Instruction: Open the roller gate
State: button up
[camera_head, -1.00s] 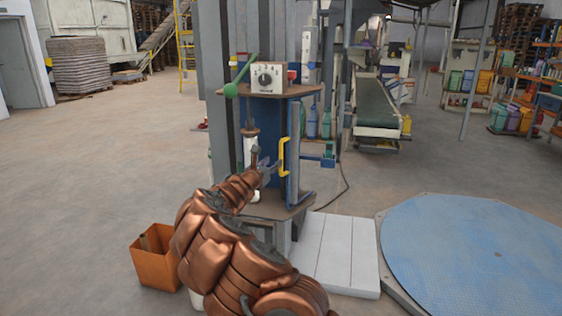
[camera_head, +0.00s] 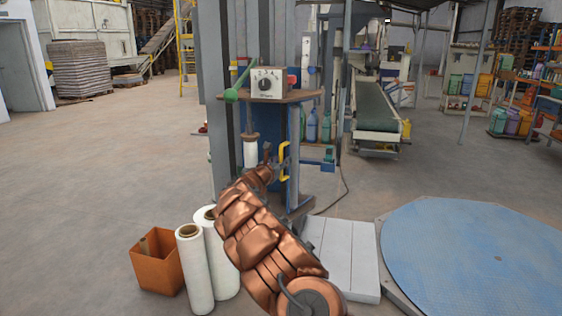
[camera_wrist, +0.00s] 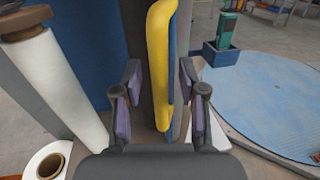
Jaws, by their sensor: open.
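The yellow handle (camera_head: 283,160) is upright on the blue and grey frame of the roller gate, below the control box. In the wrist view the yellow handle (camera_wrist: 160,60) stands between my gripper's two fingers. My gripper (camera_wrist: 162,90) is open, one finger on each side of the handle, with gaps visible. I cannot tell how deep the handle sits between the pads. In the head view my gripper (camera_head: 278,166) is at the handle, partly hidden by my arm. A white film roll (camera_head: 251,152) is mounted left of the handle.
A control box (camera_head: 267,83) and green-knobbed lever (camera_head: 232,95) are above. Two white rolls (camera_head: 196,270) and an orange bin (camera_head: 157,262) stand on the floor at left. A white slatted platform (camera_head: 345,255) and blue turntable (camera_head: 470,250) lie right. Floor at far left is clear.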

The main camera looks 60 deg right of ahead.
dwell(0.3)
grip_shut()
dwell(0.6)
